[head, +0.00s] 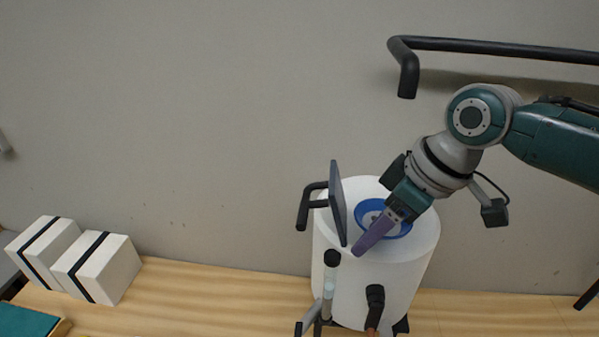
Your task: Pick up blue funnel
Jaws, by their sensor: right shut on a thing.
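The blue funnel (367,206) is at the top of a white cylinder (340,262), right of the middle in the head view. Its rim shows as a blue ring with a paler inside. My right gripper (368,238) comes in from the right with its purple fingers slanting down to the left across the funnel. It is shut on the blue funnel, and its fingers hide part of the rim. Whether the funnel still rests on the cylinder cannot be told. My left gripper is not in view.
A dark upright panel (338,203) with a black handle stands close left of the funnel. Black-ended tools (375,296) stand before the cylinder. A black bar (480,45) is on the wall. White boxes (110,268) with black bands sit at left. The wooden surface between is clear.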

